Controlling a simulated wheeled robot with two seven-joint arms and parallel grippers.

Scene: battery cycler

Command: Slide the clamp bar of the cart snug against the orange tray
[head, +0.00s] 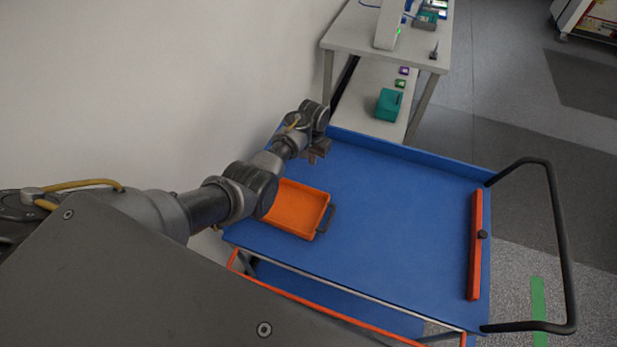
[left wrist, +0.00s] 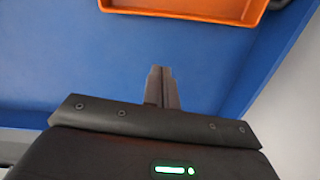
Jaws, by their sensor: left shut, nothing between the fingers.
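The orange tray (head: 297,209) lies on the left part of the blue cart top (head: 400,215), with a dark handle on its right side. The tray also shows at the top of the left wrist view (left wrist: 190,8). The clamp bar (head: 475,245) is a long orange bar with a dark knob, at the right end of the cart top, far from the tray. My left gripper (head: 318,157) is above the cart's far left part, beyond the tray. It is shut and empty, its fingers together in the left wrist view (left wrist: 161,88). My right gripper is not in view.
A black push handle (head: 560,240) stands out from the cart's right end. Behind the cart is a table (head: 345,35) with devices and a lower shelf holding a teal box (head: 388,104). A pale wall is on the left. The cart top between tray and bar is clear.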

